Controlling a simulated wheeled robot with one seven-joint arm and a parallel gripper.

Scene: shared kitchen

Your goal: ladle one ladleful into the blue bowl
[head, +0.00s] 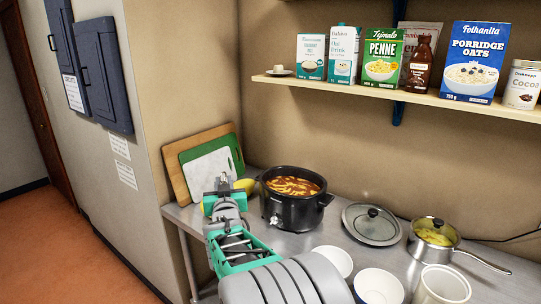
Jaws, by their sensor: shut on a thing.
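A black pot (292,208) holds orange-brown soup or stew and stands on the steel counter, lid off. My gripper (222,187) is left of the pot, in front of the chopping boards, and apart from the pot. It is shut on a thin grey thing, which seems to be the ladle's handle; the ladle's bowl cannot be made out. A smaller white bowl (335,260) is partly hidden behind my arm.
A lid (371,225) lies right of the pot. A saucepan (435,234) with yellow food has its handle pointing right. A white container (443,285) stands front right. Chopping boards (207,160) lean at the left, with something yellow (246,184) before them. A shelf (400,95) of groceries hangs above.

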